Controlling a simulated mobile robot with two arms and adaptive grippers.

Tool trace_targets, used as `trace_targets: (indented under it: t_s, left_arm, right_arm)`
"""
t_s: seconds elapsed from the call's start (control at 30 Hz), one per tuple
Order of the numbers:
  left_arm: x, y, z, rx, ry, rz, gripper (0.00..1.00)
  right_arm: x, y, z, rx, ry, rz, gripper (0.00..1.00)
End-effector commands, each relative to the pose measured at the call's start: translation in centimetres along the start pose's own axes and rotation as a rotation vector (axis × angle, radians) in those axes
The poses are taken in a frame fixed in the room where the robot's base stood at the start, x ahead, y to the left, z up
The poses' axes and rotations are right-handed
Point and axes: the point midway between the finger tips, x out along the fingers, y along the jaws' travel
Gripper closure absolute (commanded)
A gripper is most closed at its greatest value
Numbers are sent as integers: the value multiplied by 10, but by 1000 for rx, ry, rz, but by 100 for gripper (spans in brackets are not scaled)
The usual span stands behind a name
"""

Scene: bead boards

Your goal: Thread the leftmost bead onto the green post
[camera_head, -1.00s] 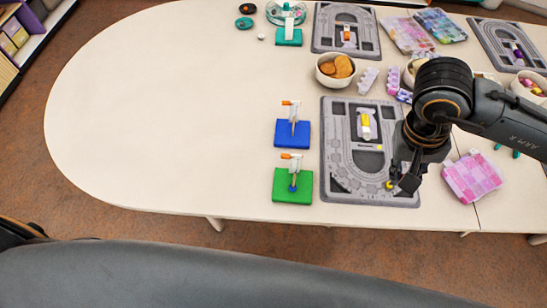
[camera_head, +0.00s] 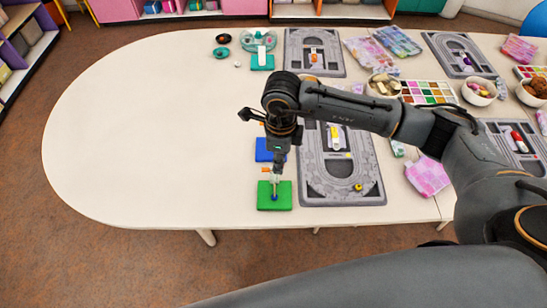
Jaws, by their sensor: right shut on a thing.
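The green block (camera_head: 283,202) sits near the table's front edge. Its thin upright post stands in the middle, with a small blue piece (camera_head: 274,197) low on it. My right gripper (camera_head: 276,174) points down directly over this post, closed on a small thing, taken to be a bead. The fingers hide it, so I cannot make out its colour or whether it is around the post. A yellow bead (camera_head: 358,187) lies on the lower right of the grey bead board (camera_head: 316,192). My left gripper is not in view.
A blue block (camera_head: 263,152) stands just behind the green one, partly hidden by my right arm. A pink box (camera_head: 428,177) lies right of the board. More boards and bowls are behind. The table's left half (camera_head: 140,130) is bare.

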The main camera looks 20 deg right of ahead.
Motion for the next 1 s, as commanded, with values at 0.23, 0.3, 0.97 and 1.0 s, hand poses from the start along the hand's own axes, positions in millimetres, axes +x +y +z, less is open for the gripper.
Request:
trace_targets:
  t_s: [0.23,0.3,0.97,1.0]
  left_arm:
    - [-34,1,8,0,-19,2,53]
    - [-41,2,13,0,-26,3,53]
    - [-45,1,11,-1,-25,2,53]
    - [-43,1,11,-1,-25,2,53]
  right_arm:
    - [11,-3,12,645,13,-52,92]
    - [16,-3,13,815,23,-65,92]
    - [50,-3,14,1334,62,-100,92]
    - [53,-3,14,1334,62,-100,92]
